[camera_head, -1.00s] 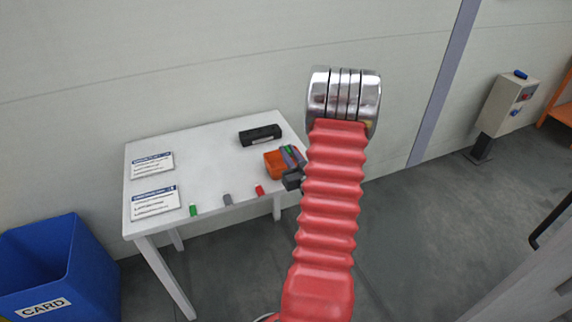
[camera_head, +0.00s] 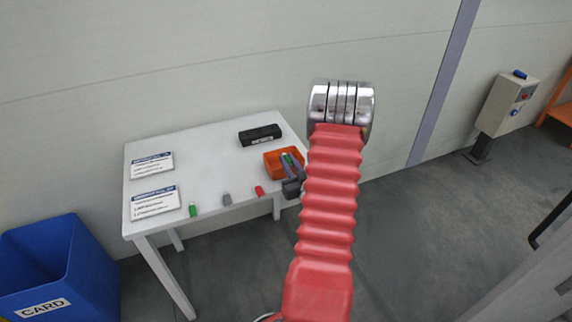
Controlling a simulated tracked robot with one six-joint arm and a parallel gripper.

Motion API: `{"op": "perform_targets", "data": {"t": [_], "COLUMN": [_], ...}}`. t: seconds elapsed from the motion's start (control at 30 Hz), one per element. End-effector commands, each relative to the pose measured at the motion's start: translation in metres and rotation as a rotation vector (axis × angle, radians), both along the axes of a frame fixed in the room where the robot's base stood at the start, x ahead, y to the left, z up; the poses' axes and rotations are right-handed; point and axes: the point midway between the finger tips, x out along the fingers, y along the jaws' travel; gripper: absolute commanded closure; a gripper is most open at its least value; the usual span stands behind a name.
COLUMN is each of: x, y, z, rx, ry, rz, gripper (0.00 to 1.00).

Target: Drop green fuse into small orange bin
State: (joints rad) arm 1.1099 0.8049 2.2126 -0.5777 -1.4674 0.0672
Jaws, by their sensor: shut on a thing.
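The small orange bin (camera_head: 274,173) stands on the right part of the white table (camera_head: 170,222), partly hidden by my gripper. My gripper (camera_head: 288,159) is over the right part of the bin, shut on a green fuse (camera_head: 287,157). Only a small bit of this fuse shows between the grey fingers. Its exact height over the bin is hard to tell. Another green fuse (camera_head: 193,211) stands near the table's front edge.
A grey fuse (camera_head: 227,199) and a red fuse (camera_head: 259,190) stand along the front edge. A black case (camera_head: 260,135) lies behind the bin. Two printed signs (camera_head: 153,202) lie at the left. A blue card bin (camera_head: 55,265) stands on the floor.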

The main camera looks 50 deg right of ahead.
Motion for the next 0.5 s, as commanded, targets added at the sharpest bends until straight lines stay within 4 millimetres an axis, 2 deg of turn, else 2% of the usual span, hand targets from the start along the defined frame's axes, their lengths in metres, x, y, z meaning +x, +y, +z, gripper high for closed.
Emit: {"op": "perform_targets", "data": {"t": [0.5], "x": [-0.001], "y": [0.001], "z": [-0.015], "rx": [0.009], "ry": [0.009], "rz": [-0.001], "gripper": [1.0]}}
